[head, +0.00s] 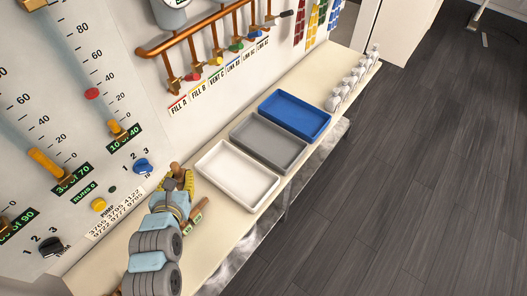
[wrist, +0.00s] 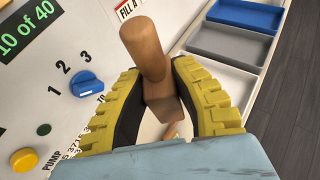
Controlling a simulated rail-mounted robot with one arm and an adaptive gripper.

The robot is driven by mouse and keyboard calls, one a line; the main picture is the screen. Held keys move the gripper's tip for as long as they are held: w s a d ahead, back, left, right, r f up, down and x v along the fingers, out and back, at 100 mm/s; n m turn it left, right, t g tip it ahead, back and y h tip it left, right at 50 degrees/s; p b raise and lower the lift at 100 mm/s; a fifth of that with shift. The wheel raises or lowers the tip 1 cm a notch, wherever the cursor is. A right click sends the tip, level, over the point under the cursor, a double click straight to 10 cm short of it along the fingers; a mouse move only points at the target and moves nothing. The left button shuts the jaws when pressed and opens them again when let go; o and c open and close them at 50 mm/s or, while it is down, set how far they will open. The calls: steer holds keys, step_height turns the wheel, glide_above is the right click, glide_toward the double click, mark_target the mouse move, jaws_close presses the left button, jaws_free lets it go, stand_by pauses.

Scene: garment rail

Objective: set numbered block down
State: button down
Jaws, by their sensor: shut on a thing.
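My gripper (head: 177,183) is over the left part of the cream shelf in the head view, just left of the white tray. In the wrist view its yellow-padded fingers (wrist: 163,98) are shut on a brown wooden block (wrist: 152,50) with a rounded peg-like end sticking out beyond the pads. That end also shows in the head view (head: 175,168). I can read no number on the held block. A second brown wooden piece with green and pale marks (head: 196,214) shows beside my gripper; a bit of brown also shows below the fingers (wrist: 171,130).
A white tray (head: 207,163), a grey tray (head: 243,133) and a blue tray (head: 271,110) stand in a row on the shelf (head: 330,71), all empty. Several small pale items (head: 350,83) stand farther back. The panel has a blue knob (head: 143,167) and copper pipes (head: 210,28).

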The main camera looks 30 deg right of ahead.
steer(key=s+d+f+m+g+h+b, duration=0.1)
steer(key=s+f+m+b, duration=0.1)
steer(key=f+b, duration=0.8)
steer(key=s+d+f+m+g+h+b, duration=0.1)
steer(key=s+d+f+h+b, duration=0.1)
steer(key=f+b, duration=0.8)
step_height(320, 180, down, 4)
steer(key=shift+s+d+r+m+g+h+b, duration=0.15)
steer(key=shift+s+d+m+g+h+b, duration=0.2)
steer(key=shift+s, duration=0.4)
steer(key=shift+a, duration=0.1)
steer(key=w+d+f+b, duration=0.1)
steer(key=w+d+f, duration=0.1)
steer(key=w+f, duration=0.1)
steer(key=w+d+f+b, duration=0.1)
steer(key=w+d+f, duration=0.1)
steer(key=w+f, duration=0.1)
steer(key=w+d+f, duration=0.1)
steer(key=w+f, duration=0.1)
steer(key=w, duration=0.3)
steer(key=shift+w+d+f+b, duration=0.3)
steer(key=shift+d+f+b, duration=0.1)
steer(key=shift+w+d+f, duration=0.1)
steer(key=shift+w+f, duration=0.15)
steer(key=shift+f, duration=0.1)
steer(key=shift+w+d+f+b, duration=0.15)
steer(key=shift+f+b, duration=0.3)
steer(key=shift+f, duration=1.25)
steer(key=shift+f, duration=0.1)
